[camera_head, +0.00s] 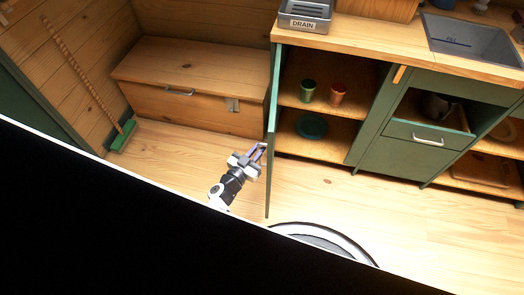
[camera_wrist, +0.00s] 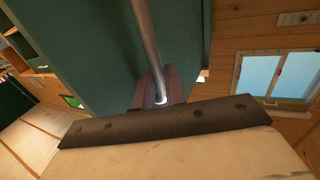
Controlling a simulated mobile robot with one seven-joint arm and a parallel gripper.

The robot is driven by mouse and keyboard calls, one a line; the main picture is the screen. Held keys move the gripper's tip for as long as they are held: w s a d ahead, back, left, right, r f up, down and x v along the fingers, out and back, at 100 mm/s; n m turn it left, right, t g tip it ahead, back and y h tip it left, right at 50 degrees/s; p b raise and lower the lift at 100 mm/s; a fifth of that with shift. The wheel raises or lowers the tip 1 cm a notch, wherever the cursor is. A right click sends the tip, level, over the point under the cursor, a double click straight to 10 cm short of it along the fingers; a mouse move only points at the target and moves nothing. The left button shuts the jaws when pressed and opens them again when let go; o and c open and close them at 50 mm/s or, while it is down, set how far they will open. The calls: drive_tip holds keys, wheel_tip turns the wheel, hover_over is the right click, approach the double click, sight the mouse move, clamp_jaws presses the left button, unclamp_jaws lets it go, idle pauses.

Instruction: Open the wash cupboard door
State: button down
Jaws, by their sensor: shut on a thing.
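The green wash cupboard door (camera_head: 271,140) stands swung out from the cupboard, seen nearly edge-on in the head view. The cupboard's inside (camera_head: 343,75) is exposed, with two shelf levels. My gripper (camera_head: 260,151) is at the left face of the door, near its outer part. In the wrist view the green door panel (camera_wrist: 90,50) fills the upper left, and a metal bar handle (camera_wrist: 147,40) runs down to my fingers (camera_wrist: 160,92). My gripper is shut on this handle. The fingers' exact contact is partly hidden by the gripper body.
A green cup (camera_head: 307,91) and a copper cup (camera_head: 337,94) stand on the upper shelf, a green plate (camera_head: 311,126) below. A wooden chest (camera_head: 190,85) and a broom (camera_head: 85,75) are at the left. Bare floor (camera_head: 330,190) lies right of the door.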

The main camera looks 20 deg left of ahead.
drive_tip(key=shift+r, duration=0.1)
drive_tip(key=c, duration=1.5)
unclamp_jaws()
drive_tip(key=shift+w, duration=0.1)
drive_tip(key=shift+o, duration=0.2)
